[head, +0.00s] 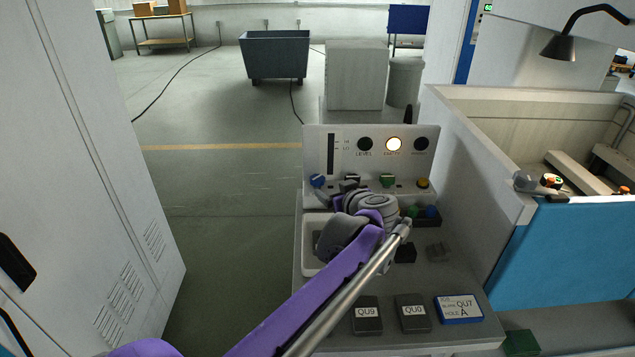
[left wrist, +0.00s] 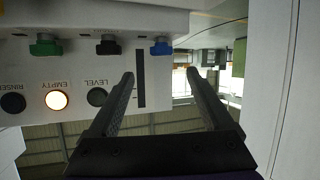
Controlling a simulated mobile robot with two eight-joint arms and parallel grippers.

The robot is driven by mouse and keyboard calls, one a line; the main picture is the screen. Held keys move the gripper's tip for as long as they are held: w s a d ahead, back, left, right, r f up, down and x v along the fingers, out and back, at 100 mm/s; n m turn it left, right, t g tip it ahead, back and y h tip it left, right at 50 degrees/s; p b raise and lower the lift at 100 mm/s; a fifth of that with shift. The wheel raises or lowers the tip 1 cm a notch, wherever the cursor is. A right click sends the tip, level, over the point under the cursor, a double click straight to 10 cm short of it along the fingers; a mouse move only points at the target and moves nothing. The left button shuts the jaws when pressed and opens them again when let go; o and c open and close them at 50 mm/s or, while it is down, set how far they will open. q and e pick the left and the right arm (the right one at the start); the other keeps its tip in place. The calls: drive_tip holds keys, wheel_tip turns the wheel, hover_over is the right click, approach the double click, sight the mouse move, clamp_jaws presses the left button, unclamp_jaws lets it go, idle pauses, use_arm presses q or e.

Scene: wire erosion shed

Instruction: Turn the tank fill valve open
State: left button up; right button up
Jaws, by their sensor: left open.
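A white control panel (head: 345,146) stands at the back of the bench, with a row of knobs along its lower edge. The blue knob (head: 317,181) is at the left end, then a black one (head: 352,179), a green one (head: 387,180) and a yellow one (head: 423,183). No label tells me which is the fill valve. The EMPTY lamp (head: 393,144) is lit. My left gripper (head: 335,192) is open and empty in front of the blue and black knobs. In the left wrist view, which is upside down, the blue knob (left wrist: 160,47) appears beyond the gap between the fingertips, apart from both.
My left arm covers part of a white tray (head: 306,262) on the bench. Dark blocks marked QU9 (head: 367,328) and QU0 (head: 413,325) and a blue-edged card (head: 459,322) lie at the front. A pale wall bounds the right; a cabinet (head: 75,150) stands left.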

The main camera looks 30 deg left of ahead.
sight(320, 181)
use_arm(q)
drive_tip(key=shift+m, duration=0.3)
drive_tip(key=x, duration=1)
drive_tip(key=shift+w+a, duration=0.15)
drive_tip(key=shift+a, duration=0.05)
clamp_jaws()
